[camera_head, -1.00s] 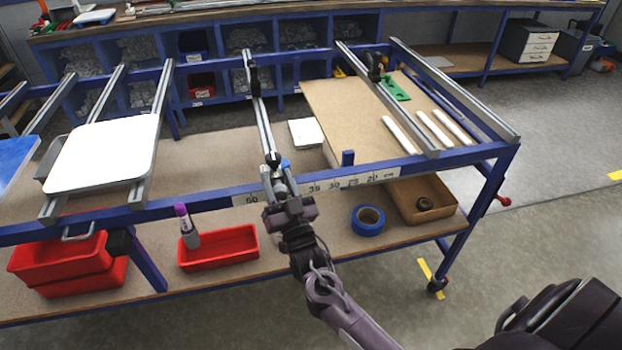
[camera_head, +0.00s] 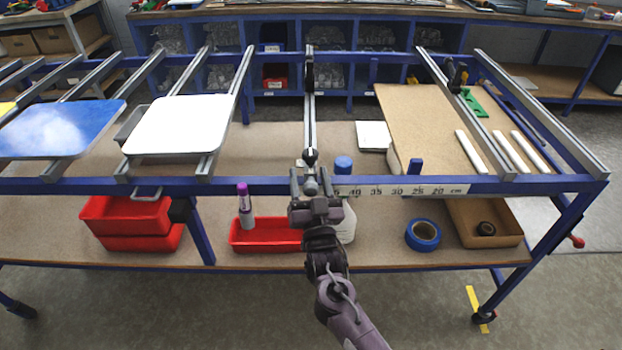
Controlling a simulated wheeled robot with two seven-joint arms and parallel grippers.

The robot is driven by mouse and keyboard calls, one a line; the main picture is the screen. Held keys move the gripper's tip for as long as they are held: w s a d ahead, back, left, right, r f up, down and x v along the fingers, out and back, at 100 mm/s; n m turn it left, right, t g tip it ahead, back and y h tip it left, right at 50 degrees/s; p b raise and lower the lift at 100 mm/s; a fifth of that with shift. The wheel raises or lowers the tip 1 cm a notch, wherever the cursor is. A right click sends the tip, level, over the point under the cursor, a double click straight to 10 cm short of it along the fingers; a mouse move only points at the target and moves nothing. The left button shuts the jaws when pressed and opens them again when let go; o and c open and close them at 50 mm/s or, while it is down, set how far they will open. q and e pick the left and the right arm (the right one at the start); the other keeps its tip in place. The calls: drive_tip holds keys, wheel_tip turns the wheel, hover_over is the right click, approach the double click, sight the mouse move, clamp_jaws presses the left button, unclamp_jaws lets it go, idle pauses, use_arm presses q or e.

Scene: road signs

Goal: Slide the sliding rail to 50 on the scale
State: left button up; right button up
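The sliding rail (camera_head: 309,118) is a grey metal bar running front to back across the blue frame, with a dark knob (camera_head: 311,155) near its front end. My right gripper (camera_head: 311,178) is at that front end, with a finger on each side, and seems shut on it. The printed scale (camera_head: 400,190) lies along the front beam. Its 40, 35, 30, 25 and 20 marks show to the right of my gripper. My gripper and wrist hide the scale directly under the rail, so its exact reading cannot be told. My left gripper is not in view.
Left of the rail, a white panel (camera_head: 178,124) and a blue panel (camera_head: 55,130) lie on other rails. A brown board (camera_head: 430,120) is at right. A blue-capped bottle (camera_head: 343,164), a red bin (camera_head: 265,236) and blue tape (camera_head: 423,234) are near the front beam.

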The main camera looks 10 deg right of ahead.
drive_tip(key=shift+d, duration=0.1)
drive_tip(key=shift+s+f, duration=0.1)
drive_tip(key=shift+s, duration=0.05)
drive_tip(key=b+v, duration=0.1)
drive_tip(key=v, duration=0.6)
drive_tip(key=shift+s+b, duration=0.2)
drive_tip(key=shift+b, duration=0.1)
drive_tip(key=shift+f, duration=0.1)
